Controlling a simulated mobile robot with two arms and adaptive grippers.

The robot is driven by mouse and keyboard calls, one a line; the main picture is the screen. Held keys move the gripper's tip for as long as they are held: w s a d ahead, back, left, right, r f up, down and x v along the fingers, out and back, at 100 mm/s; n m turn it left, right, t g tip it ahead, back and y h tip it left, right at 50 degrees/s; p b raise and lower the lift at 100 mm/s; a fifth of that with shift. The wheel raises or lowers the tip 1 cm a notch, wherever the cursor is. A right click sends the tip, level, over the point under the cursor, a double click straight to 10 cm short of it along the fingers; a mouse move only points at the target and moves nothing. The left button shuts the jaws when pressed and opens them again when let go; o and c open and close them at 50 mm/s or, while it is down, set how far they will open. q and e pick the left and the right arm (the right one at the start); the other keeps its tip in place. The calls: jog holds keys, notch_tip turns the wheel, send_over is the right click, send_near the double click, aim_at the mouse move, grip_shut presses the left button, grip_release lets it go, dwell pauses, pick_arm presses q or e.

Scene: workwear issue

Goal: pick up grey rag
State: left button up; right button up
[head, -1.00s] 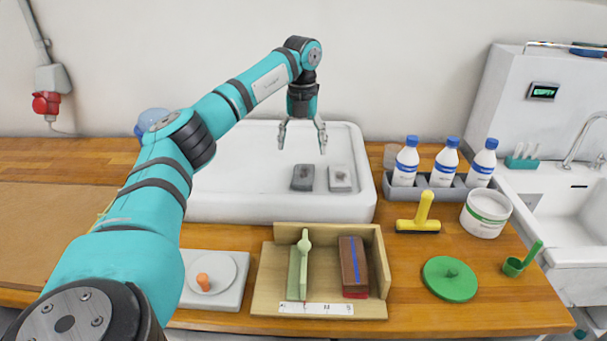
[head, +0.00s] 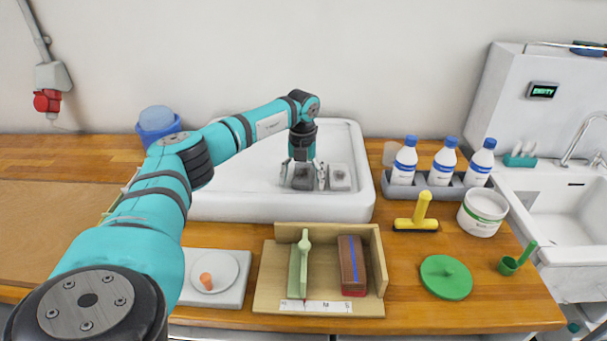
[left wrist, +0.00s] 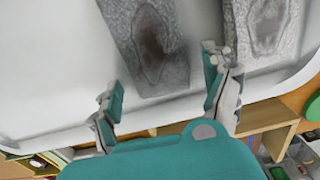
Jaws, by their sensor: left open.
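A dark grey rag (head: 303,184) with a darker patch in its middle lies flat in a white basin (head: 235,207). It also shows in the left wrist view (left wrist: 168,78), at the top centre. A paler grey rag (head: 340,178) lies just to its right in the basin, and at the top right of the left wrist view (left wrist: 267,28). My left gripper (head: 302,180) is open and points down over the dark grey rag, one finger on either side of it in the head view. Nothing is between its fingers that I can see held. My right gripper is out of view.
The basin's walls surround both rags. A grey caddy (head: 432,190) with white bottles stands to the right.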

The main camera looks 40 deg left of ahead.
pick_arm(q)
jog(key=shift+c, duration=1.1)
jog(key=c, duration=1)
jog(key=shift+c, duration=0.2)
jog(key=shift+r, duration=0.1)
